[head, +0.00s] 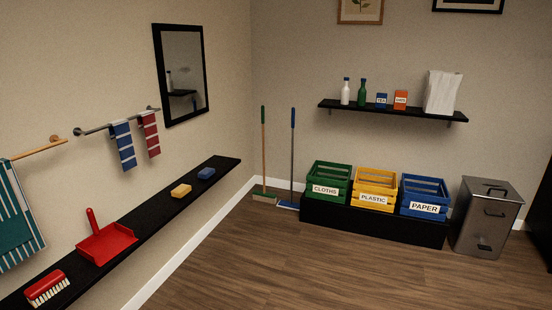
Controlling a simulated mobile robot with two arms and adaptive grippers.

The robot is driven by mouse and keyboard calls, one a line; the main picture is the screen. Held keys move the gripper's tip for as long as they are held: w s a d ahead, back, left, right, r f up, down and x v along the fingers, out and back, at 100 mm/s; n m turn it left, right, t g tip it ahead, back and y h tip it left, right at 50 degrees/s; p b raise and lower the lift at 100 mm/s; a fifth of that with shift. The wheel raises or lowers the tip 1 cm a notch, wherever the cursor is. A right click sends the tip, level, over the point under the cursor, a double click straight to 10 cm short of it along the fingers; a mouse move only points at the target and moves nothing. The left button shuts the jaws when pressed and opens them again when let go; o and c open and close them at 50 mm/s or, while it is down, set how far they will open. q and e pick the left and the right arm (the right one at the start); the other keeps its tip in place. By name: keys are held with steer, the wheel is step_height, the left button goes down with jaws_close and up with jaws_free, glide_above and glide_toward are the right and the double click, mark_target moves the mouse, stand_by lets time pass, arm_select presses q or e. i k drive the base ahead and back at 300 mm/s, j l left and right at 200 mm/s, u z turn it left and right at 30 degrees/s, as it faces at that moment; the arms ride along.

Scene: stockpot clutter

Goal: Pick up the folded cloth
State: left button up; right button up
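No cloth lying folded flat shows clearly in the head view. A blue striped cloth (123,146) and a red striped cloth (148,135) hang folded over a metal rail on the left wall. A larger teal striped cloth (14,222) hangs from a wooden rail at the left edge, partly cut off. A white upright item (442,92) stands at the right end of the wall shelf; I cannot tell if it is cloth or a bag. Neither of my grippers is in view.
A low black ledge (150,222) holds a red brush (47,289), red dustpan (104,240) and two sponges. Green (331,178), yellow (374,188) and blue (424,194) crates stand on a black plinth beside a metal bin (487,217).

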mark_target(206, 174)
steer(key=i, duration=2.4)
steer(key=i+l+u, duration=0.1)
steer(key=i, duration=1.05)
